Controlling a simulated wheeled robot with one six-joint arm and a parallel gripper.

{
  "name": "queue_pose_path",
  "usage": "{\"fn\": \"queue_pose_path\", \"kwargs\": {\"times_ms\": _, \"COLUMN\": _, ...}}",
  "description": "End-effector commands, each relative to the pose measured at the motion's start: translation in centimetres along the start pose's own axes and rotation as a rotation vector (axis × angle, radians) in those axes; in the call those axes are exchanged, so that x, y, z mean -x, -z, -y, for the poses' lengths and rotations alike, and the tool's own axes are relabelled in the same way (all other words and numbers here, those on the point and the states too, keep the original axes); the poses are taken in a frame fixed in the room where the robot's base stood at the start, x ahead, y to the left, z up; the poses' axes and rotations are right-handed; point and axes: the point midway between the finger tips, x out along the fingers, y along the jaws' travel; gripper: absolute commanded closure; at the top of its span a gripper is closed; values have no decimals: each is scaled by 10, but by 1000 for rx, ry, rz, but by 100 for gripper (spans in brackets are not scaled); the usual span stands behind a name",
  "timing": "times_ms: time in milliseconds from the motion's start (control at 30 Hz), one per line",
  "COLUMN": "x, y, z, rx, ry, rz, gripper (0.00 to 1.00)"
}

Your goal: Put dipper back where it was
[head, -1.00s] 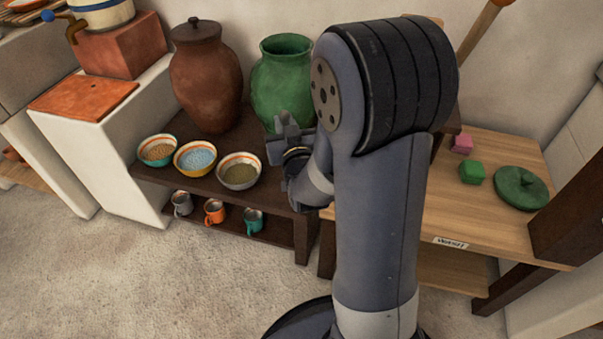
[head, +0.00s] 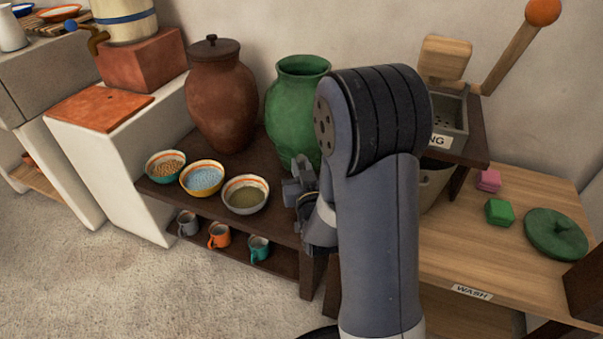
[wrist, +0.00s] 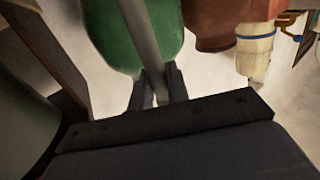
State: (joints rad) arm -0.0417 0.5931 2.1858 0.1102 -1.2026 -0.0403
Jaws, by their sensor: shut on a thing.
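My gripper (wrist: 155,88) is shut on a straight grey bar, the dipper's handle (wrist: 142,35), in the wrist view. The dipper's far end is out of that view, and I cannot make the dipper out in the head view. In the head view my gripper (head: 303,180) is in front of the lower part of the green jar (head: 292,105), right of the bowls. The green jar has no lid on it; it also shows behind the handle in the wrist view (wrist: 108,35). A brown lidded jar (head: 222,100) stands to its left.
Three bowls (head: 246,195) stand along the shelf's front edge, with three mugs (head: 220,235) below. A wash table (head: 450,245) at right bears a green lid (head: 556,234), a green block (head: 499,212) and a pink block (head: 489,181). Open floor (head: 90,270) lies front left.

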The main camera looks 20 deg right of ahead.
Motion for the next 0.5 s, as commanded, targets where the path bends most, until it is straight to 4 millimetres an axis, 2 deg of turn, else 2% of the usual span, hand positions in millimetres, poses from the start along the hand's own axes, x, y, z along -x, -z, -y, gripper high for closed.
{"fn": "queue_pose_path", "kwargs": {"times_ms": 33, "x": 0, "y": -8, "z": 0, "rx": 0, "ry": 0, "rz": 2, "gripper": 100}}
{"fn": "queue_pose_path", "kwargs": {"times_ms": 433, "x": 0, "y": -11, "z": 0, "rx": 0, "ry": 0, "rz": -2, "gripper": 100}}
{"fn": "queue_pose_path", "kwargs": {"times_ms": 467, "x": 0, "y": -11, "z": 0, "rx": 0, "ry": 0, "rz": -1, "gripper": 83}}
{"fn": "queue_pose_path", "kwargs": {"times_ms": 500, "x": 0, "y": -10, "z": 0, "rx": 0, "ry": 0, "rz": -1, "gripper": 80}}
